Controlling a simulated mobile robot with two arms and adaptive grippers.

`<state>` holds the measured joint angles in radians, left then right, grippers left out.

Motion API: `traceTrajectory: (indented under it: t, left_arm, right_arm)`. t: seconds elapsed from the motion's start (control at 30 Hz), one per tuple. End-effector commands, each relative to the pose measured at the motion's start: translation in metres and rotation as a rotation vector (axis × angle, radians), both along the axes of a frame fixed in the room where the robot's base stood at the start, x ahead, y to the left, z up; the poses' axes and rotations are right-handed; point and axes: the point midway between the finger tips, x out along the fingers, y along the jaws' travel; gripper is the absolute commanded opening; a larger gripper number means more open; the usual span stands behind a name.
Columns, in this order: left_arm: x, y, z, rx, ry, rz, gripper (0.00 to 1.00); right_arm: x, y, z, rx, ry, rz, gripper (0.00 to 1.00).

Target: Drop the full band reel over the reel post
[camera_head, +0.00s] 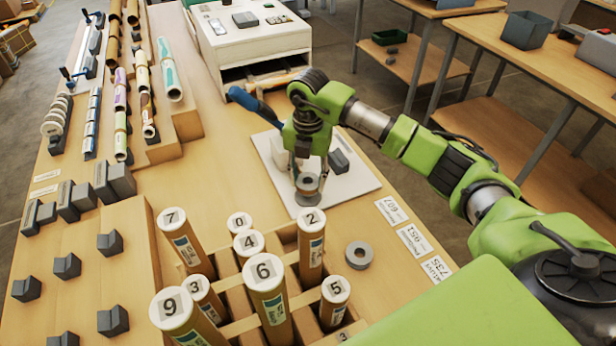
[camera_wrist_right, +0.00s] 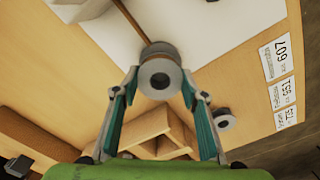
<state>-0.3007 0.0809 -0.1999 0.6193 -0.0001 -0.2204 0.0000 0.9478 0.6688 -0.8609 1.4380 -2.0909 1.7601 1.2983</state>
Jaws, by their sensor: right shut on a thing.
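My right gripper (camera_head: 308,172) points down over the white board (camera_head: 348,189) on the workbench. It is shut on a grey band reel (camera_head: 307,184). In the right wrist view the reel (camera_wrist_right: 160,76) sits between the two fingertips (camera_wrist_right: 160,84), its round face and dark centre hole showing. A thin brown rod or strip (camera_wrist_right: 131,20) runs up to the reel's far side in that view. I cannot tell whether it is the reel post, or whether the reel is around a post. A second grey reel (camera_head: 359,254) lies flat on the bench. My left gripper is not in view.
A white block (camera_head: 279,151), a dark grey block (camera_head: 338,161) and a blue handle (camera_head: 254,106) are close around the gripper. A wooden rack of numbered upright rolls (camera_head: 265,275) stands in front. White labels (camera_head: 412,240) lie to the right. A white machine (camera_head: 250,40) stands behind.

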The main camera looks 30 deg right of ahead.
Motion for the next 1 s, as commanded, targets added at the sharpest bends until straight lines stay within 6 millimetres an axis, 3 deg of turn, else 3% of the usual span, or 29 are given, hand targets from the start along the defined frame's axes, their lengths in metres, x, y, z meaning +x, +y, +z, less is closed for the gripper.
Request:
traceTrajectory:
  t: [0.6,0.9,0.93,1.0]
  left_arm:
    - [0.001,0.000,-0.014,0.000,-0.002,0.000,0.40]
    - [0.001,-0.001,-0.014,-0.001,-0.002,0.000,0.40]
    - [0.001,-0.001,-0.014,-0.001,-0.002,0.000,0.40]
    - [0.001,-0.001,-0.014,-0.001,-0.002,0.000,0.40]
  right_arm:
    - [0.000,0.000,-0.020,-0.001,0.001,-0.001,0.18]
    - [0.000,0.000,-0.020,-0.001,0.001,-0.001,0.18]
    - [0.000,0.000,-0.020,-0.001,0.001,-0.001,0.47]
    - [0.000,0.000,-0.020,0.000,0.000,-0.001,0.59]
